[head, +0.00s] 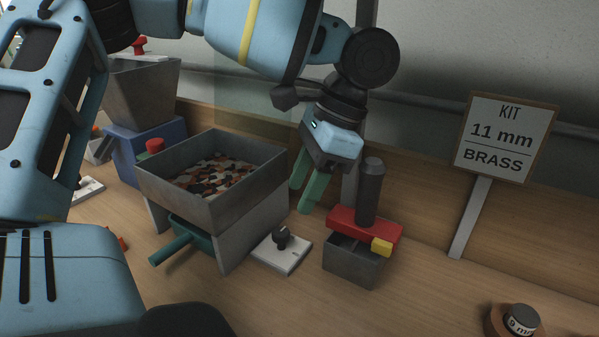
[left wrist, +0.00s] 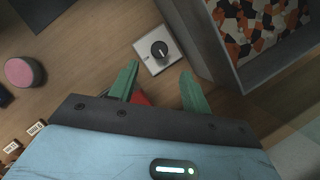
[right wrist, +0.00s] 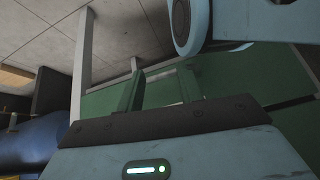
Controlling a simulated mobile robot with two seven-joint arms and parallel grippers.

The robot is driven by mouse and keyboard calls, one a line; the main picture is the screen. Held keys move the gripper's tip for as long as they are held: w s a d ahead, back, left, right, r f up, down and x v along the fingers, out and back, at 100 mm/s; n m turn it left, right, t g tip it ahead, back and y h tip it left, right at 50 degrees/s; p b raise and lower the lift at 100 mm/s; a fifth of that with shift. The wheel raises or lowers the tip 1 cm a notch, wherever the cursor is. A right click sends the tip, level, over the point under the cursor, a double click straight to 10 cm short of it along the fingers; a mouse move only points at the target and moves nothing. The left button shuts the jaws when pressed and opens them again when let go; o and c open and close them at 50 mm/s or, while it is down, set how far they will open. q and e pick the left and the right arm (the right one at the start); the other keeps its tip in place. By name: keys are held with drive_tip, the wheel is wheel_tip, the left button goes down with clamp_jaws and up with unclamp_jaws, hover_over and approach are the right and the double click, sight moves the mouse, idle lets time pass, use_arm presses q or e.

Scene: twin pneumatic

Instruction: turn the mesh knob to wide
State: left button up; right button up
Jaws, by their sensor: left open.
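A black knob (head: 282,236) stands on a small white plate (head: 290,256), to the right of the grey hopper. The knob also shows in the left wrist view (left wrist: 160,50), with a pale mark on it; no setting can be read. My left gripper (head: 301,199) is open and empty, pointing down, above and behind the knob in the head view. In the left wrist view its fingertips (left wrist: 160,71) lie apart, with the knob just beyond the gap between them. My right gripper (right wrist: 161,72) shows only in its own wrist view, fingers apart and empty, away from the knob.
The grey hopper (head: 240,200) of mixed chips has a teal handle (head: 169,250) below. A red-topped press (head: 350,218) on a grey box stands right of the knob. A sign (head: 505,137) reads "KIT 11 mm BRASS". A round labelled piece (head: 521,319) lies front right.

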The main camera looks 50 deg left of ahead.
sight(282, 231)
use_arm(q)
drive_tip(key=b+x, duration=0.1)
drive_tip(key=x, duration=0.5)
drive_tip(key=shift+s+f, duration=0.3)
drive_tip(key=shift+f, duration=0.05)
drive_tip(key=shift+s+a+f, duration=0.15)
drive_tip(key=shift+f, duration=0.3)
drive_tip(key=c, duration=1)
